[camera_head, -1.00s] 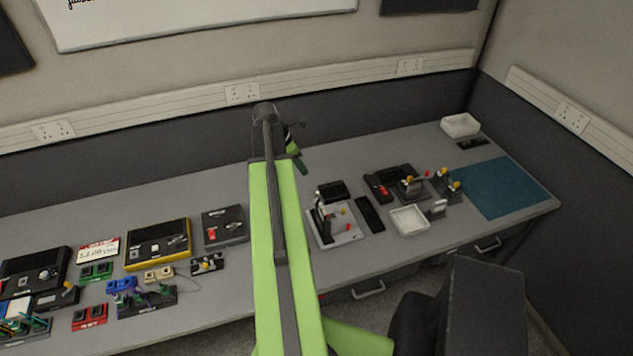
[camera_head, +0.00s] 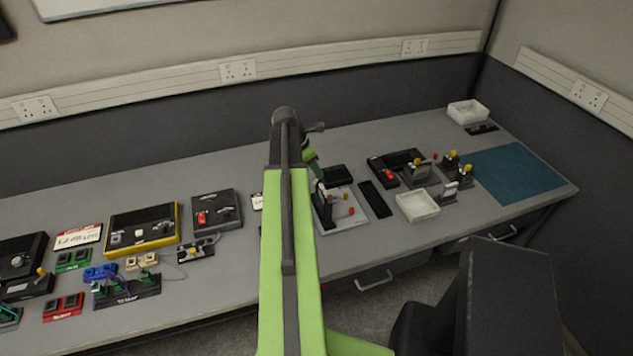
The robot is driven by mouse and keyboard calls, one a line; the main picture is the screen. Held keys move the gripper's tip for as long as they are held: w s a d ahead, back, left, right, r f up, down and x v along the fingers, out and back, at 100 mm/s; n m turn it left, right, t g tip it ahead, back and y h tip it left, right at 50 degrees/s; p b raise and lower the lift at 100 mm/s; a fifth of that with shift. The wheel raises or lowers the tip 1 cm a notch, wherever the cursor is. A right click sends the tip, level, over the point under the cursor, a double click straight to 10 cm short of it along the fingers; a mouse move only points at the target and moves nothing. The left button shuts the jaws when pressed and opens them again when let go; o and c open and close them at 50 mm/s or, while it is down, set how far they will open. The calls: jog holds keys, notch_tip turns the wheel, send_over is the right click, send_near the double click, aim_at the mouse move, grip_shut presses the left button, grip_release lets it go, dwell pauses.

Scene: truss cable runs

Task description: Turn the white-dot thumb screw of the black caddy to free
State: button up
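Several small black holders stand on the grey bench, and I cannot tell for sure which is the black caddy. One black holder (camera_head: 127,289) with green and purple parts is at the front left. Another (camera_head: 197,249), with a cable, sits right of the yellow-edged box. More black holders with yellow and red knobs (camera_head: 418,172) stand on the right. No white dot on a thumb screw can be made out at this size. My gripper (camera_head: 312,164) is at the far end of my green arm, above the middle of the bench. The arm partly hides it, and its fingers are unclear.
A grey plate with a black stand and red knobs (camera_head: 345,211) is just right of my arm. A white tray (camera_head: 417,206), a white bin (camera_head: 467,112) and a blue mat (camera_head: 515,174) lie farther right. The back middle of the bench is clear.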

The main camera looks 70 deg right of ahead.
jog(key=shift+b+x, duration=0.35)
jog(key=shift+x, duration=0.65)
jog(key=shift+r, duration=0.1)
jog(key=shift+c, duration=0.4)
grip_shut()
jog(key=shift+d, duration=0.25)
jog(key=shift+a, duration=0.25)
